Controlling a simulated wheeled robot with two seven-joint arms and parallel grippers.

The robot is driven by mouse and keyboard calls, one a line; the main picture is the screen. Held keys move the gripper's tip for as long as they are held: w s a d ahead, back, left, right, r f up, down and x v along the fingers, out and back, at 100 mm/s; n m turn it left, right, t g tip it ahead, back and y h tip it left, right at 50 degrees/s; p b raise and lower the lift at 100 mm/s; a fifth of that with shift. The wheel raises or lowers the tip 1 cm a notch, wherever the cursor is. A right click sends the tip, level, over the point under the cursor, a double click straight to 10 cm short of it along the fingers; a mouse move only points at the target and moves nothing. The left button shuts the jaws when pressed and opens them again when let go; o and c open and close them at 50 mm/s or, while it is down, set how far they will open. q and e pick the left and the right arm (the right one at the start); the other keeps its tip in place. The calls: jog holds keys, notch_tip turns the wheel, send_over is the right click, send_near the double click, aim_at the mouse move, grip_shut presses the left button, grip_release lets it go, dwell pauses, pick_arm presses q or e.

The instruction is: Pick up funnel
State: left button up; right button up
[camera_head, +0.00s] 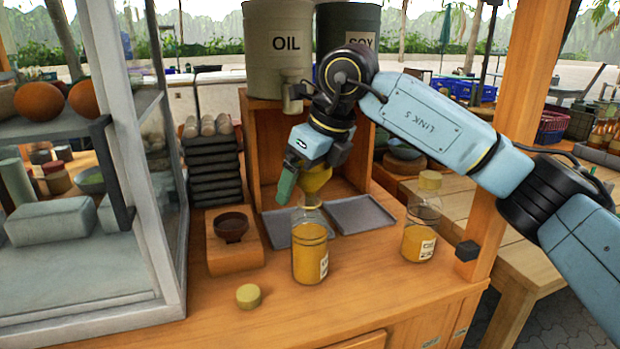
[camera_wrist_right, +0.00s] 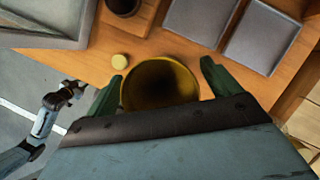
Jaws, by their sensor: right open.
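The yellow funnel (camera_head: 317,178) sits at the mouth of a clear bottle (camera_head: 310,253) holding yellow contents, at the middle of the counter. My right gripper (camera_head: 296,190) is open at the funnel; one green finger shows in front of it in the head view. In the right wrist view the funnel's wide round mouth (camera_wrist_right: 160,86) lies between the two spread green fingers of the right gripper (camera_wrist_right: 165,80). I cannot tell whether either finger touches it. My left gripper is not seen in the head view.
A yellow cap (camera_head: 248,296) lies left of the bottle. A second, capped bottle (camera_head: 421,230) stands to the right. Grey trays (camera_head: 360,214) lie behind. A dark bowl (camera_head: 231,227) sits on a wooden block. The OIL container (camera_head: 284,50) stands above; a glass case is at left.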

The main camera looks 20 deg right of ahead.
jog(key=shift+c, duration=0.2)
jog(key=c, duration=1)
jog(key=shift+r, duration=0.1)
jog(key=shift+r, duration=0.45)
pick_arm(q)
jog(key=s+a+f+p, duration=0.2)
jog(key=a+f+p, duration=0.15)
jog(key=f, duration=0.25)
pick_arm(e)
notch_tip(320, 180, up, 9)
jog(key=shift+f, duration=0.1)
jog(key=shift+r, duration=0.45)
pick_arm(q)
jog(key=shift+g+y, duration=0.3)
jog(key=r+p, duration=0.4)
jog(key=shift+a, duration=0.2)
pick_arm(e)
notch_tip(320, 180, up, 4)
jog(key=shift+r, duration=0.2)
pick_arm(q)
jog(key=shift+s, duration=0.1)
pick_arm(e)
jog(key=shift+f, duration=0.15)
